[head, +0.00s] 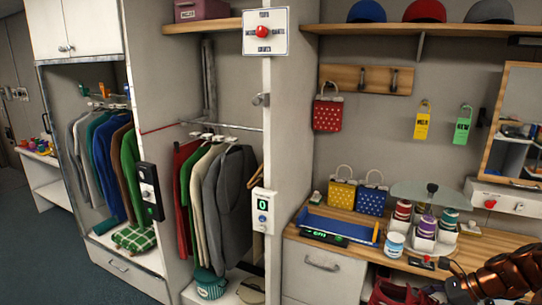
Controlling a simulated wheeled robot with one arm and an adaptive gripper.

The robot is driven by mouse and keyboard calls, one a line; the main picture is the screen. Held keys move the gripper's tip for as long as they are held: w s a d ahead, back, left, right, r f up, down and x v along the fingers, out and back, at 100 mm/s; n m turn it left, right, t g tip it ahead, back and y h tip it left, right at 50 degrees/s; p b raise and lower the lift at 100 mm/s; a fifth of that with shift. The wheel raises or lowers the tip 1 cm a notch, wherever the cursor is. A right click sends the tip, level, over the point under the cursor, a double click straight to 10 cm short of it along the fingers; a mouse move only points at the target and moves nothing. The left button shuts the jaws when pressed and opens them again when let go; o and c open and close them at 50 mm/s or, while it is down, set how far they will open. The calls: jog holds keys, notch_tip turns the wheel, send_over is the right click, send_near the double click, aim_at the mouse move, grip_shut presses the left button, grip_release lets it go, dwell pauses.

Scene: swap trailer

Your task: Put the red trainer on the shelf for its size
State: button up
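A red item (396,293) shows at the bottom edge, low in front of the wooden counter. It could be a red trainer, but it is cut off by the frame and too small to tell. My gripper (456,285) is at the lower right, dark and partly cut off, beside and to the right of the red item. I cannot tell whether they touch or whether its fingers are open. No shelf with a readable shoe size shows.
The wooden counter (478,256) holds a blue tray (340,228), a yellow bag (341,194), a blue bag (372,198) and several jars. A mirror (514,122) stands at the right. Clothes hang in the wardrobes at the left. Caps line the upper shelf (450,31). Dark floor is clear at far left.

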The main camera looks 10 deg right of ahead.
aim_at(421, 296)
jog(key=shift+w+a+r, duration=0.2)
jog(key=shift+a+r, duration=0.05)
jog(key=shift+a, duration=0.1)
jog(key=shift+w+a+f, duration=0.2)
jog(key=shift+w+a, duration=0.05)
jog(key=shift+w, duration=0.35)
jog(key=shift+a+r+m+t, duration=0.2)
jog(key=shift+a+m+t, duration=0.1)
jog(key=shift+a, duration=0.2)
jog(key=shift+w+a, duration=0.15)
jog(key=shift+w, duration=0.05)
jog(key=w+a+r+m+t+h, duration=0.1)
jog(key=w+a, duration=0.4)
jog(key=a, duration=0.5)
jog(key=w+a+r+m+t+h, duration=0.1)
jog(key=w+a+m, duration=0.4)
jog(key=a, duration=0.5)
jog(key=w+a+r+m+t+h, duration=0.1)
jog(key=w+a+r+m+h, duration=0.2)
jog(key=w+a, duration=0.4)
jog(key=shift+w+a+r+m+h, duration=0.15)
jog(key=shift+a+m+h, duration=0.15)
jog(key=shift+a+h, duration=0.4)
jog(key=shift+w+a+f+m+h, duration=0.1)
jog(key=shift+a+m+h, duration=0.25)
jog(key=shift+a, duration=0.55)
jog(key=shift+c, duration=0.9)
jog(key=shift+w+r, duration=0.1)
jog(key=shift+r, duration=0.1)
